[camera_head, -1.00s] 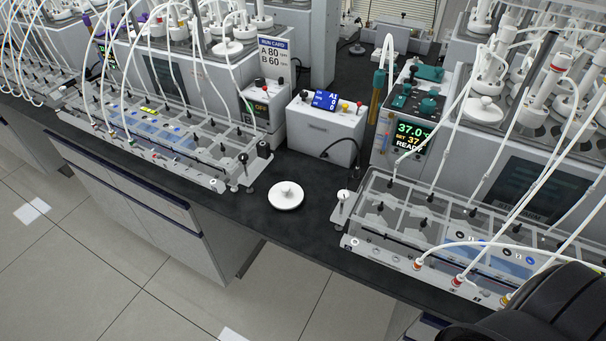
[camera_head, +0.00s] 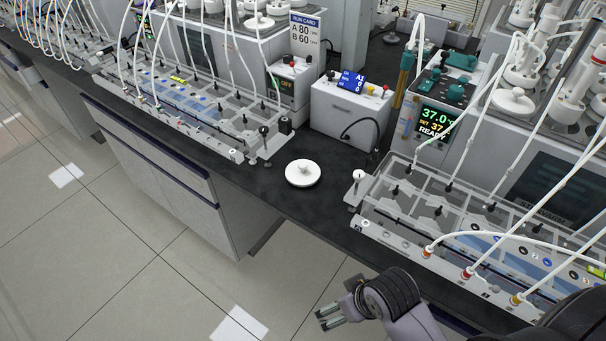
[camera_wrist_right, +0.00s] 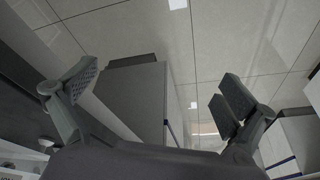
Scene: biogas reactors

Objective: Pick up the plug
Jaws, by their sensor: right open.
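A white round plug-like piece (camera_head: 303,172) with a small knob on top lies flat on the black bench top, in the gap between the two clear-lidded baths. I take it to be the plug. My right gripper (camera_head: 329,318) is in front of the bench, over the floor, below and apart from the white piece. It is empty, and in the right wrist view its two fingers (camera_wrist_right: 160,90) stand wide apart with floor and cabinets behind. My left gripper is not in view.
A left bath (camera_head: 185,112) and a right bath (camera_head: 470,235) with white tubes flank the gap. A white box with a blue display (camera_head: 348,112) and black cable stands behind. A heater display reads 37.0 (camera_head: 437,122). The bench front edge drops to open tiled floor.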

